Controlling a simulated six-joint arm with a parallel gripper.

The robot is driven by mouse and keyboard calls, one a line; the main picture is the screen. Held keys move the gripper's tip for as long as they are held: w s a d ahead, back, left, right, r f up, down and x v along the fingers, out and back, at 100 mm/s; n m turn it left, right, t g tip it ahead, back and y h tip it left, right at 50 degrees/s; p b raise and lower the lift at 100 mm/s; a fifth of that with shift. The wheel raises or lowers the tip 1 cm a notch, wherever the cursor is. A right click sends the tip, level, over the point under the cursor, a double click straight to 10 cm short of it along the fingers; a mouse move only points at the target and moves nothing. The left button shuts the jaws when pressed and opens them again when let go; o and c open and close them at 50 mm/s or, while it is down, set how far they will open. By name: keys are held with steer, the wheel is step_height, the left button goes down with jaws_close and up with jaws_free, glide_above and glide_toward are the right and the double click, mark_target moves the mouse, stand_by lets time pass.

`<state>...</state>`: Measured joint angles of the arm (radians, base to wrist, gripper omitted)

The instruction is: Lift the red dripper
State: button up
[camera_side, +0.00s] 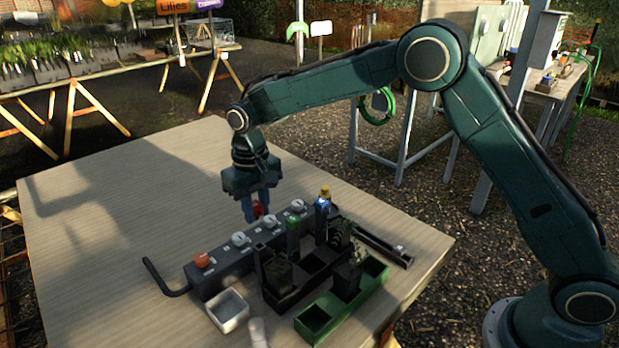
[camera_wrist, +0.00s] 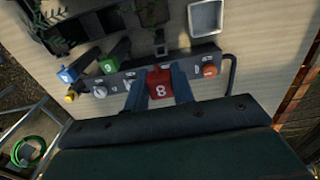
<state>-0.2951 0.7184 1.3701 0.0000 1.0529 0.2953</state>
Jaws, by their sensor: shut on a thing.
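The red dripper (camera_wrist: 160,88), a block marked with an 8, sits between the two blue fingers of my gripper (camera_wrist: 158,82) in the wrist view. In the side view, my gripper (camera_side: 253,208) points down at the far side of the dark manifold rail (camera_side: 225,277), and only part of the red dripper (camera_side: 258,211) shows beside the fingers. The fingers are shut on it. Its lower end is hidden, so I cannot tell whether it touches the rail.
An orange knob (camera_side: 202,259) is on the rail. A white dish (camera_side: 228,310) and a green tray (camera_side: 318,323) are in front. The table's left is clear.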

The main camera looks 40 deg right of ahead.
mark_target(256, 205)
step_height(256, 205, up, 10)
steer(key=shift+r, duration=0.2)
steer(key=shift+r, duration=0.15)
stand_by(0.6)
